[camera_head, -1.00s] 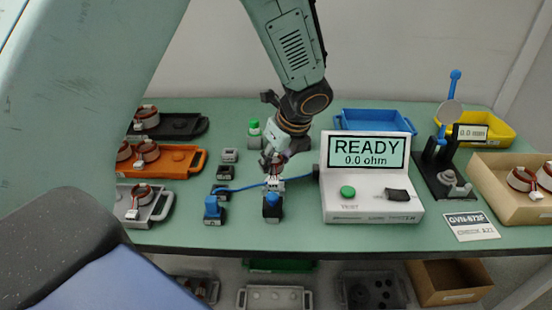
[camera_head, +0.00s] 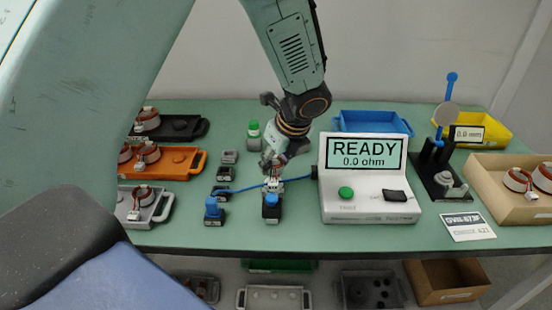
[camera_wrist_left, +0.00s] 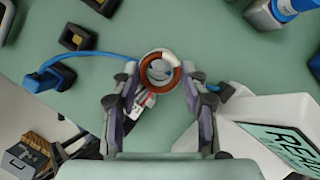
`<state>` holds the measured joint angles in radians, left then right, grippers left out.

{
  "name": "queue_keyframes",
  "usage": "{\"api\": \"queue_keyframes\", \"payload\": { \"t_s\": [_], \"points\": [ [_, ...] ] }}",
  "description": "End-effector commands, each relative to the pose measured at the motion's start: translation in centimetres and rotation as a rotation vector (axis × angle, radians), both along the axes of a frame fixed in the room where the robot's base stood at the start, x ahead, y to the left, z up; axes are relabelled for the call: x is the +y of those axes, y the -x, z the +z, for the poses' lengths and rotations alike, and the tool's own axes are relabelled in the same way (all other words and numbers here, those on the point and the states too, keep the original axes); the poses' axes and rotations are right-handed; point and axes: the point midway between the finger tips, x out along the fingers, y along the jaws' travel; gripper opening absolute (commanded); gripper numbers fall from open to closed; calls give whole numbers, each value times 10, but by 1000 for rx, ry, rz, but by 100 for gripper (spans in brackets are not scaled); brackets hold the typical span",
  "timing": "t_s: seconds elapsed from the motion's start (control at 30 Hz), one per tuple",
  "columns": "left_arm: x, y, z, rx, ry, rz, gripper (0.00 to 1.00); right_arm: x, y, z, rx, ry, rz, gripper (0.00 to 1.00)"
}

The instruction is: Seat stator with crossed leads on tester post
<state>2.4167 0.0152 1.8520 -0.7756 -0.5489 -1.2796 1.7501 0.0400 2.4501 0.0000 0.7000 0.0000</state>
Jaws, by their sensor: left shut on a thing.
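My left gripper (camera_head: 272,165) is over the table to the left of the tester (camera_head: 350,205), whose screen reads READY and 0.0 ohm. In the left wrist view, the fingers (camera_wrist_left: 160,95) are shut on the stator (camera_wrist_left: 158,72), a ring with reddish-brown windings and a pale inner rim. Its leads and white connector (camera_wrist_left: 147,101) hang between the fingers; whether the leads cross is too small to tell. In the head view, a white connector (camera_head: 273,184) shows just below the gripper. I cannot pick out the tester post. My right gripper is not in view.
A blue cable (camera_head: 245,189) runs left from the tester past several small dark blocks. Blue-topped blocks (camera_head: 213,208) stand in front. Black, orange (camera_head: 180,165) and grey trays with stators are at left. A gauge stand (camera_head: 436,170) and a tan bin (camera_head: 490,190) are at right.

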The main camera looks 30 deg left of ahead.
Motion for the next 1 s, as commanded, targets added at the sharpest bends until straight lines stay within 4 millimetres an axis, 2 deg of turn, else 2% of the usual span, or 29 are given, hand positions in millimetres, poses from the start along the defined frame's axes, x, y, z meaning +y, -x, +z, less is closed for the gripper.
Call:
{"api": "queue_keyframes", "payload": {
  "t_s": [1.0],
  "points": [
    [2,-2,-21,0,0,0,8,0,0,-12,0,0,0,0]
  ]
}}
